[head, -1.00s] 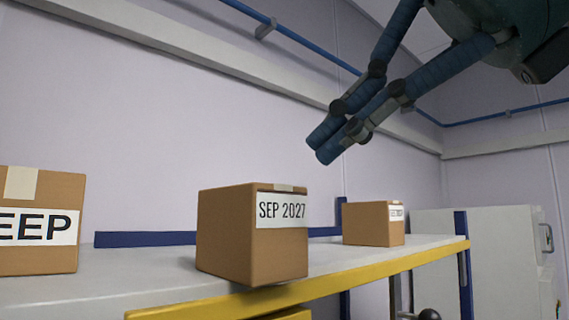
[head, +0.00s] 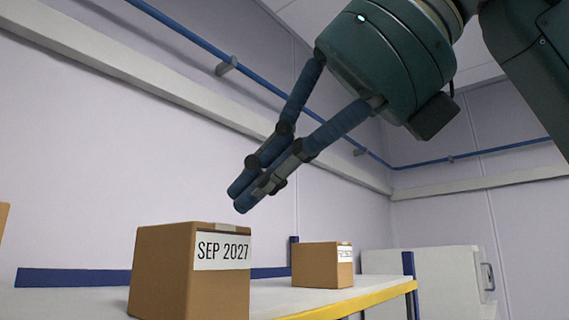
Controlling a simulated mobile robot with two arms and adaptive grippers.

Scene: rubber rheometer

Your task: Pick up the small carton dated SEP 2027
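The small brown carton labelled SEP 2027 (head: 165,275) stands upright on the shelf in the lower left of the head view, its bottom cut off by the frame edge. Its white label faces me, at the top near the right corner. My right gripper (head: 240,196) hangs above and slightly to the right of this carton, pointing down and left. Its blue fingers converge and their tips look together, with nothing held. A clear gap shows between the fingertips and the carton. My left gripper is not in view.
Another brown carton (head: 315,265) with a small unreadable label stands further back on the white shelf (head: 272,300), which has a yellow front edge. A sliver of a carton (head: 3,228) shows at the left edge. A pale cabinet (head: 440,284) stands behind at right.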

